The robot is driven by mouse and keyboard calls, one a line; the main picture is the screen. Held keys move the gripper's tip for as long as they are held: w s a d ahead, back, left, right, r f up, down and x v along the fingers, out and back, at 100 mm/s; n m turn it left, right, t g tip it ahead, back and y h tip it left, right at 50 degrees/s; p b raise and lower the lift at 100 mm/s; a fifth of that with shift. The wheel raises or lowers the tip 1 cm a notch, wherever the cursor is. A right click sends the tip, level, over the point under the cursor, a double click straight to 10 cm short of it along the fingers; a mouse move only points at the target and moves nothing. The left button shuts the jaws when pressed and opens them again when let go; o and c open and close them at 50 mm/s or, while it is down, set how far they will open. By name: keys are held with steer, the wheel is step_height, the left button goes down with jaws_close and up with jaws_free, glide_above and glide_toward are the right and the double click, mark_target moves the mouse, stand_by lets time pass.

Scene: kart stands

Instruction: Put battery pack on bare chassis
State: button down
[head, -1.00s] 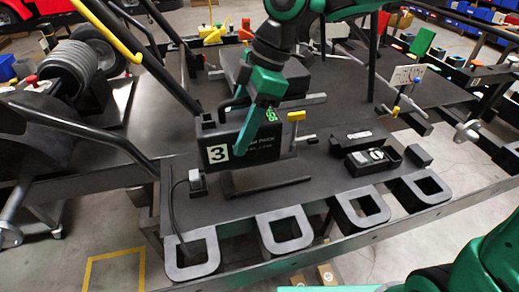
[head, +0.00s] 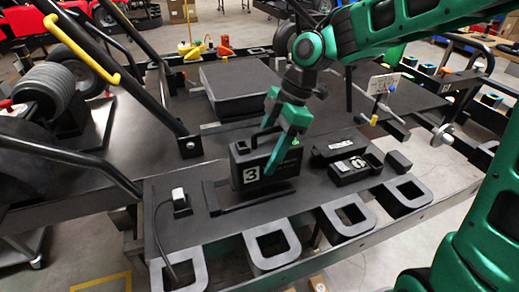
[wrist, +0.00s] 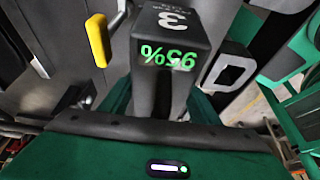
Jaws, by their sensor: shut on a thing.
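The battery pack (head: 252,176) is a black box marked 3, upright in the head view. My green gripper (head: 276,150) is shut on its upper part, and the fingers hide some of its side. In the wrist view the pack (wrist: 172,28) shows its 3 and a green 95% display. A low black cradle (head: 214,199) lies at the pack's foot; I cannot tell whether they touch. A dark flat chassis (head: 330,110) with a raised black block (head: 240,88) lies behind the pack. I cannot tell for sure that it is the bare one.
A charger plug (head: 180,199) with a cable stands left of the cradle. A black open case (head: 352,168) sits on the right. Grey square loops (head: 272,245) line the front edge. A slanting black bar with a yellow grip (head: 80,48) rises at left.

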steer(key=shift+f, duration=1.8)
steer(key=c, duration=0.9)
jaws_free()
steer(key=shift+f, duration=0.1)
steer(key=v, duration=1.2)
